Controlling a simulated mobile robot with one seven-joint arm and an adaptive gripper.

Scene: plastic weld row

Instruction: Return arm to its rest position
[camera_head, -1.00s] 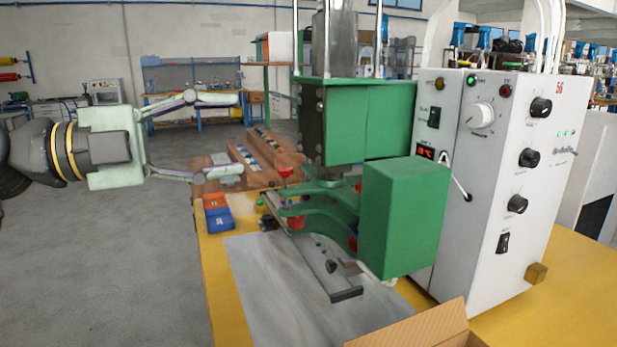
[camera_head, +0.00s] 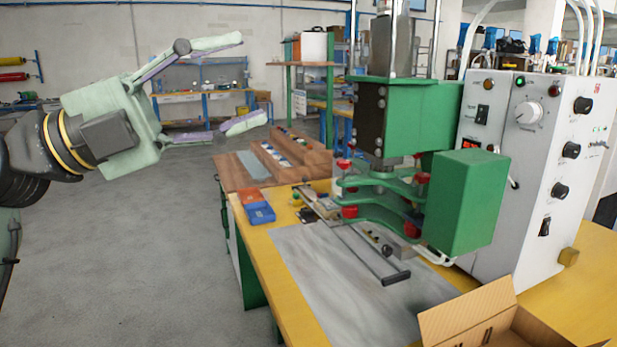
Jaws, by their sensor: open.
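My gripper (camera_head: 240,82) is open and empty, with its two long fingers spread wide and pointing right. It is in the upper left of the head view, raised and tilted slightly upward. It is apart from the yellow bench (camera_head: 262,262) and to the left of the green welding machine (camera_head: 398,118). No object is between the fingers. My arm enters from the left edge of the picture, and its other links are mostly out of view.
A white control box (camera_head: 528,150) stands right of the machine. A cardboard box (camera_head: 470,312) is at the bench's front edge. Blue and orange bins (camera_head: 259,212) sit at the bench's left edge, near a brown wooden rack (camera_head: 290,158). The floor at left is clear.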

